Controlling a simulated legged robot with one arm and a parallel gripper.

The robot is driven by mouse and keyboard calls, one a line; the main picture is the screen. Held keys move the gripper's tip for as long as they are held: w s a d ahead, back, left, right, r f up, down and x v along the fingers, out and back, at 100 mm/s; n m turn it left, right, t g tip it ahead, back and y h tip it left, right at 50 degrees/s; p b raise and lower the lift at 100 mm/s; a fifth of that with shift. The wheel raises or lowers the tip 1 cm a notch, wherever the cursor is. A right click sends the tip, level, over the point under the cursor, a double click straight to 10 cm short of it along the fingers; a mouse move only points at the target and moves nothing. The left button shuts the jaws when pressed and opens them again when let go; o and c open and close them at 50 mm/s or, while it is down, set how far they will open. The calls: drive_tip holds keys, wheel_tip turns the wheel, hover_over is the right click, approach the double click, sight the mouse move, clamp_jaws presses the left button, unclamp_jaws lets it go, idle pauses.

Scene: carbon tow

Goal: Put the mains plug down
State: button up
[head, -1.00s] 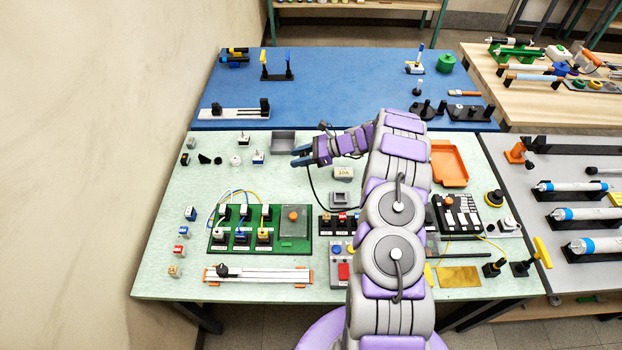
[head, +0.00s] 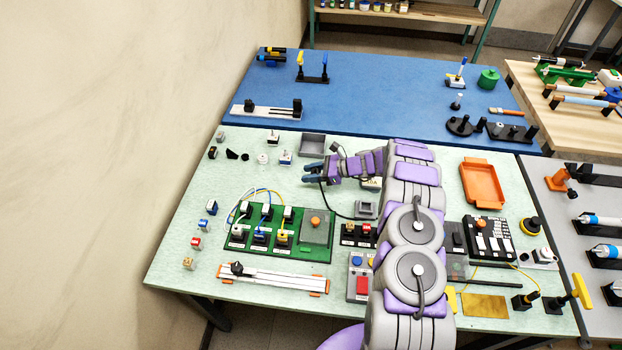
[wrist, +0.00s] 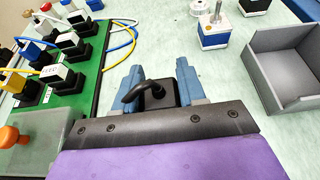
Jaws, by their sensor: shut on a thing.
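The black mains plug (wrist: 158,94) sits between the blue fingers of my gripper (wrist: 160,85) in the wrist view, with a curved black cable stub on it. My gripper (head: 313,172) is shut on the plug, over the pale green mat just in front of the grey tray. In the head view the plug is mostly hidden by the fingers. A black cable (head: 328,205) runs from there down to the right, passing behind my arm. I cannot tell whether the plug touches the mat.
The open grey tray (head: 313,142) stands behind my gripper; it is at the right in the wrist view (wrist: 262,75). A green board (head: 240,250) with wired blocks lies nearer. Small motors and blocks stand left of the tray. Mat (head: 205,180) around the gripper is partly clear.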

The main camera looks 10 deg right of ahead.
wheel_tip(320, 180, down, 3)
drive_tip(key=shift+a+r, duration=0.1)
drive_tip(key=shift+r, duration=0.2)
drive_tip(key=o, duration=1.1)
drive_tip(key=shift+c, duration=0.2)
